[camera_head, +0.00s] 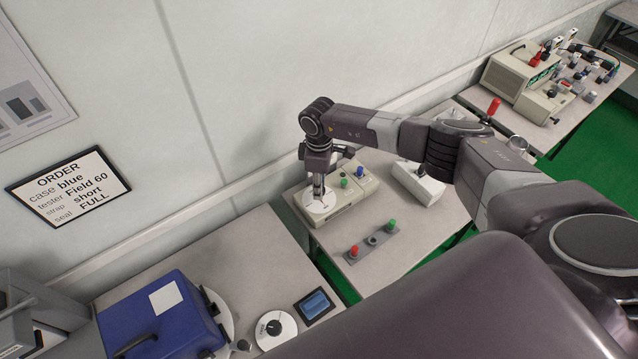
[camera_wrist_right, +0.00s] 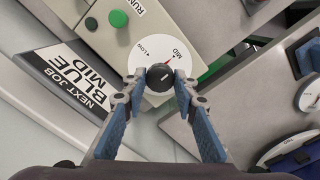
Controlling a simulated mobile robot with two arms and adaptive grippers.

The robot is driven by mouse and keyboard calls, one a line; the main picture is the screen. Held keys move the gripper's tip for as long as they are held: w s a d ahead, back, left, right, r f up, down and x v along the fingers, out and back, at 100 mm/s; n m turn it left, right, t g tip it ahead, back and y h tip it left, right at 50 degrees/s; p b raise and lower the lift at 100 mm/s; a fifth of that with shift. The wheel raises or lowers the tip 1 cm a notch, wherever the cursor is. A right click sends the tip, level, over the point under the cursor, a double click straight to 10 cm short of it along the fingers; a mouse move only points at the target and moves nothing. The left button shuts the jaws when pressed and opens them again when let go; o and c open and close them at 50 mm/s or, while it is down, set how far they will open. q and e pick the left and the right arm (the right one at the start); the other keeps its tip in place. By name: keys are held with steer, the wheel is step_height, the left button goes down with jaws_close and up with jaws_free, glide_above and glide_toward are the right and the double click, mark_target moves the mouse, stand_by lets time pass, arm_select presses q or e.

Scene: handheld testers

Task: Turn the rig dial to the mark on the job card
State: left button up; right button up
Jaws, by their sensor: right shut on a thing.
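The rig (camera_head: 349,212) is a beige box on the middle table, with a white dial disc (camera_head: 316,212) at its left end. In the right wrist view the disc (camera_wrist_right: 143,52) shows LOW and MID, with a black knob (camera_wrist_right: 160,75) at its centre. A small red pointer beside the knob points roughly towards MID. My right gripper (camera_wrist_right: 160,88) is shut on the knob, a finger at each side; it also shows from above in the head view (camera_head: 318,190). The job card (camera_wrist_right: 78,80) reads NEXT JOB, BLUE MID. My left gripper is out of view.
Green and blue buttons sit on the rig. A strip with red and green buttons (camera_head: 371,243) lies in front; a white switch box (camera_head: 417,184) stands right. A blue case (camera_head: 160,320), a round dial (camera_head: 275,329) and an ORDER sign (camera_head: 68,190) are at left.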

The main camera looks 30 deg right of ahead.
steer(key=shift+w+r, duration=0.15)
stand_by(0.3)
steer(key=o, duration=1.2)
steer(key=shift+c, duration=0.2)
step_height(320, 180, up, 12)
